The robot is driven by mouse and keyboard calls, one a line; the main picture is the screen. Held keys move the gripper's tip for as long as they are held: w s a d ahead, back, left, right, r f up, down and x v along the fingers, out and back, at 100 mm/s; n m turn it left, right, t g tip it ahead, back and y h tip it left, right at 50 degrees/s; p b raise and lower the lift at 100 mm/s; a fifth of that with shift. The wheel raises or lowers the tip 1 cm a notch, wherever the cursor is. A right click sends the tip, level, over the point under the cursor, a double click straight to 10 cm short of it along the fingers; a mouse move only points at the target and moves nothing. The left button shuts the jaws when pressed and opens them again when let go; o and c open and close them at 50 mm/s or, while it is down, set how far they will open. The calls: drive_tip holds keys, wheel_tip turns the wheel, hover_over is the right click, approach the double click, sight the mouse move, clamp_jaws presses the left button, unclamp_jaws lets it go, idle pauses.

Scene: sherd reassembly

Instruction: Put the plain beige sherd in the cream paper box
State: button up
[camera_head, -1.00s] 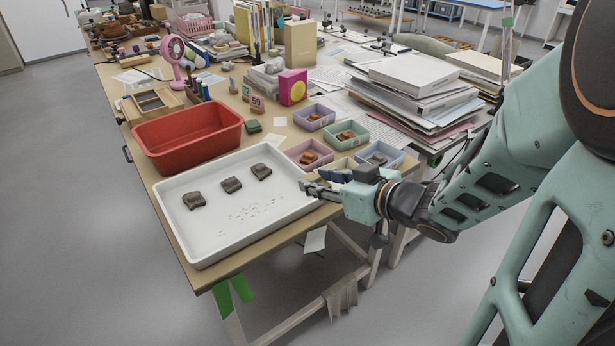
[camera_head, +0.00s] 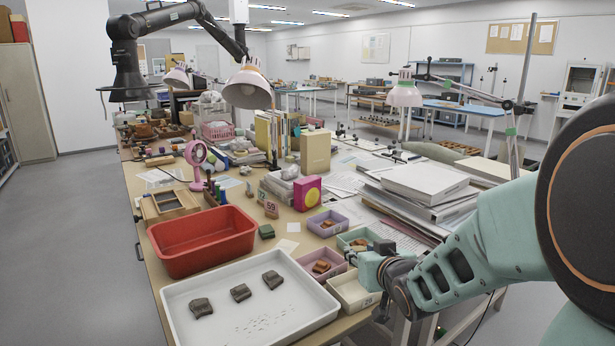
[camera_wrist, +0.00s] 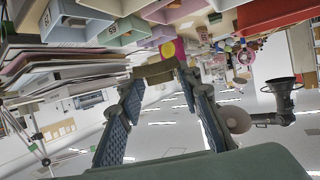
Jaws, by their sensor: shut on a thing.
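My gripper (camera_wrist: 158,75) is shut on the plain beige sherd (camera_wrist: 160,69), which spans the gap between the two blue fingertips in the wrist view. In the head view my gripper (camera_head: 371,268) is over the right side of the table, by the small boxes; its fingertips and the sherd are hidden there. The cream paper box (camera_head: 345,287) is just below and left of my gripper in the picture, at the table's near right edge. Its visible inside looks empty; my arm covers its right part.
A white tray (camera_head: 185,330) with three dark grey sherds and a red tub (camera_head: 200,250) lie left. Stacked papers (camera_head: 425,190) rise behind my arm.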

drive_tip(key=shift+w+d+f+m+h, duration=0.3)
drive_tip(key=shift+w+f+m+h, duration=0.1)
drive_tip(key=shift+w+m+h, duration=0.1)
drive_tip(key=shift+w+d+f+m+h, duration=0.1)
drive_tip(key=shift+w+f+m+h, duration=0.15)
drive_tip(key=shift+f+m+h, duration=0.35)
wheel_tip(320, 180, up, 26)
drive_tip(key=p, duration=2.6)
drive_tip(key=shift+d+r, duration=0.15)
